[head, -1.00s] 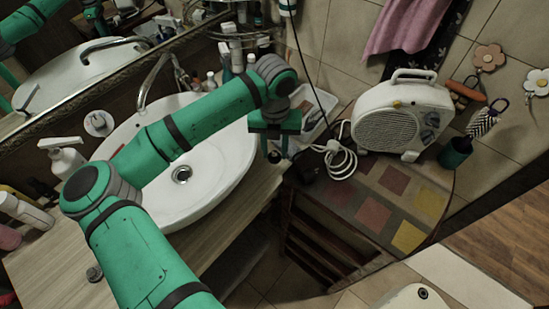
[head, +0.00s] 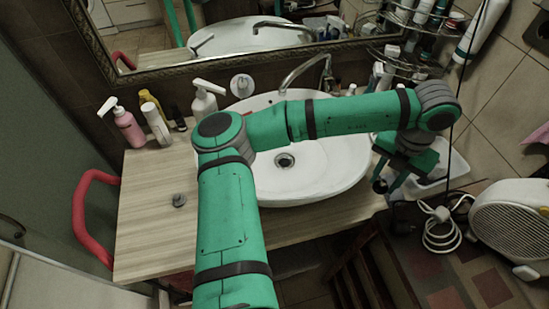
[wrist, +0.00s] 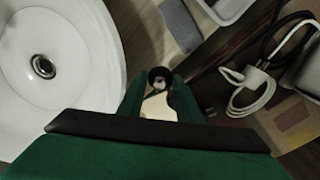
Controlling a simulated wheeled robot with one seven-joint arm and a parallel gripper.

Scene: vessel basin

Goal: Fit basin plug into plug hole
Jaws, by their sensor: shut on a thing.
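The white oval basin (head: 345,190) stands on the wooden counter. Its metal-ringed plug hole (head: 285,161) is open and empty, and shows in the wrist view (wrist: 43,66) too. My gripper (head: 386,178) is beyond the basin's right rim, above the counter's right end. It is shut on a small dark round piece with a pale centre (wrist: 160,77), which looks like the basin plug. In the head view, the dark piece (head: 380,186) hangs at the fingertips. My forearm passes over the basin and hides part of it.
Soap bottles (head: 128,128) stand at the back left. A faucet (head: 305,70) rises behind the basin. A white tray (head: 430,175), coiled cable (head: 441,232) and heater (head: 512,222) are at the right.

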